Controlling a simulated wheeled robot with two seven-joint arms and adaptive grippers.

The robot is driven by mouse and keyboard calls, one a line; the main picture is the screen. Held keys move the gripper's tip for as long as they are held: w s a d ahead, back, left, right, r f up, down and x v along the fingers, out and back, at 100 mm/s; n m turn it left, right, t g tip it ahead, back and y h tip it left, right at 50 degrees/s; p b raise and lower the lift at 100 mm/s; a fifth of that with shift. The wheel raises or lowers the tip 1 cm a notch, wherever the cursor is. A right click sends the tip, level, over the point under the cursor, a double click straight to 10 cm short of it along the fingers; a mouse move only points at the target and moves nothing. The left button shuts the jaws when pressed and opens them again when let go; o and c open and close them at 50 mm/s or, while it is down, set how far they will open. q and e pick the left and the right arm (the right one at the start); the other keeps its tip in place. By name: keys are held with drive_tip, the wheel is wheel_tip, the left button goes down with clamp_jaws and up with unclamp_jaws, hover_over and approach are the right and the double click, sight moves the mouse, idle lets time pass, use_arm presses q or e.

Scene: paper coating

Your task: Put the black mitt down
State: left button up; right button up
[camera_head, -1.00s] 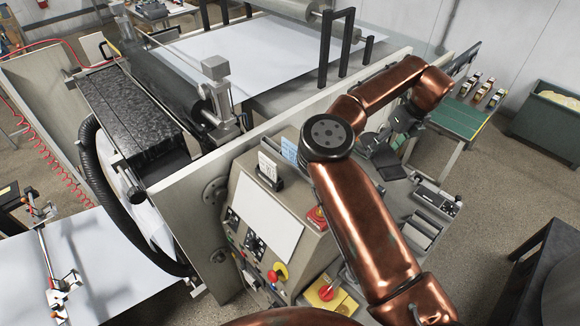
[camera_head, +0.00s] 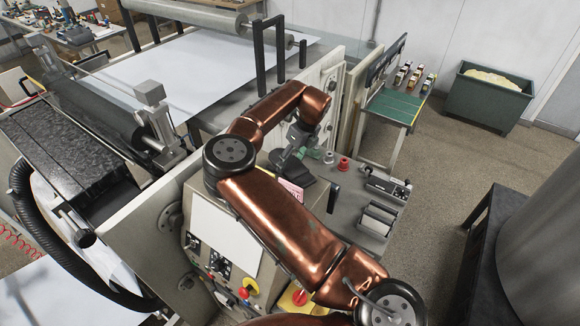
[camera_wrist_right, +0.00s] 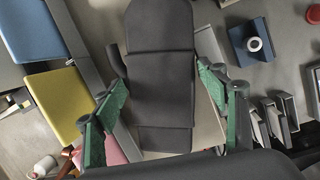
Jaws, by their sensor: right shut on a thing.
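The black mitt (camera_head: 287,169) is a dark, flat, padded shape over the grey bench beside the control panel. In the right wrist view, the mitt (camera_wrist_right: 158,65) lies lengthwise between my green-padded fingers. My right gripper (camera_head: 300,148) is shut on it, and it also shows in the right wrist view (camera_wrist_right: 162,108). My arm hides part of the bench in the head view, and I cannot tell whether the mitt touches the bench top. My left gripper is not in view.
The grey bench (camera_head: 347,200) has a red knob (camera_head: 344,163) and a grey tray (camera_head: 378,219) to the right of the mitt. The control panel (camera_head: 222,235) stands at front left. A green-topped table (camera_head: 393,106) and a green bin (camera_head: 488,100) are behind.

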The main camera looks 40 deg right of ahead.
sight(293, 164)
wheel_tip(293, 164, down, 3)
drive_tip(key=shift+d+r, duration=0.1)
drive_tip(key=shift+d, duration=0.05)
use_arm(q)
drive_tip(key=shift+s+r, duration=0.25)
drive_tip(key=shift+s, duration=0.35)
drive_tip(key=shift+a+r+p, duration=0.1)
drive_tip(key=shift+p, duration=0.2)
use_arm(e)
drive_tip(key=o, duration=1.2)
use_arm(q)
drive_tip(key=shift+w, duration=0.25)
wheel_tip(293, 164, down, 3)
drive_tip(key=b, duration=0.2)
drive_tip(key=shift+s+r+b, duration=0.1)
drive_tip(key=shift+b, duration=0.3)
use_arm(e)
drive_tip(key=v, duration=1.2)
drive_tip(key=shift+r, duration=0.1)
